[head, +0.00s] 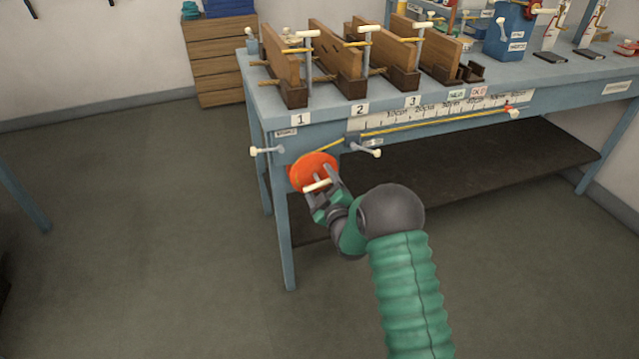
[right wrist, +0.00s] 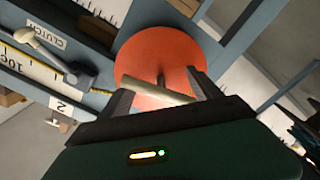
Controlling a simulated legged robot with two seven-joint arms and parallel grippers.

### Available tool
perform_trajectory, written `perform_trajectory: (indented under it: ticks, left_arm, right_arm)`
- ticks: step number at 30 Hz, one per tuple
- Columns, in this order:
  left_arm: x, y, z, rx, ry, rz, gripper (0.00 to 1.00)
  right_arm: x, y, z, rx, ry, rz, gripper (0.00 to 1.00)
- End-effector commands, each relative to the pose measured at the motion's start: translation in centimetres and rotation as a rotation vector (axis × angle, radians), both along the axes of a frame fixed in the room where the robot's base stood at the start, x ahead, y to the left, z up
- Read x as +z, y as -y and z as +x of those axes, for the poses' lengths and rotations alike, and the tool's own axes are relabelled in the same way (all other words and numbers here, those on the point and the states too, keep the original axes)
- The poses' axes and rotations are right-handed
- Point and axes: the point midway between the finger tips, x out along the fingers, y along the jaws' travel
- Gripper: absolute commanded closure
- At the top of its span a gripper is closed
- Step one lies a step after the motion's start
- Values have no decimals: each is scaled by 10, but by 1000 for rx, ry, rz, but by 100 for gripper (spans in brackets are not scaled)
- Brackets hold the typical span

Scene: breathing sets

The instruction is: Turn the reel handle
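The orange reel (head: 308,168) is a round disc at the front left corner of the blue workbench. Its handle (head: 317,185) is a short cream bar on a stem in front of the disc. My right gripper (head: 326,178) is at the reel, with its two fingers pointing at the disc. In the right wrist view the fingers are apart (right wrist: 161,96), and the handle (right wrist: 155,91) lies crosswise between them, in front of the reel (right wrist: 150,57). I cannot tell whether the fingers touch the handle. My left gripper is not in view.
A yellow line (head: 430,126) runs from the reel along the bench front, past a scale (head: 440,108). A clutch lever (head: 364,147) and another white-tipped lever (head: 266,150) flank the reel above. Wooden bellows-like boards (head: 335,55) stand on the bench (head: 262,98). The floor in front is clear.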

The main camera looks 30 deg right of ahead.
Motion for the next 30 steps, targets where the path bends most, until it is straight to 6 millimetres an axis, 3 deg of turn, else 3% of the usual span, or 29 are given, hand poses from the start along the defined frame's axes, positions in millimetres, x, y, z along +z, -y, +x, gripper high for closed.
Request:
perform_trajectory:
  ticks: [2, 17, 30]
  left_arm:
    - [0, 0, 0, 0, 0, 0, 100]
    - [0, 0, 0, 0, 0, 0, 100]
    - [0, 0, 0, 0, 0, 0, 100]
  right_arm:
    - [0, 0, 0, 0, 0, 0, 36]
    - [-1, 0, 0, 1, -2, 1, 100]
    - [-1, 0, 0, 0, 4, 21, 100]
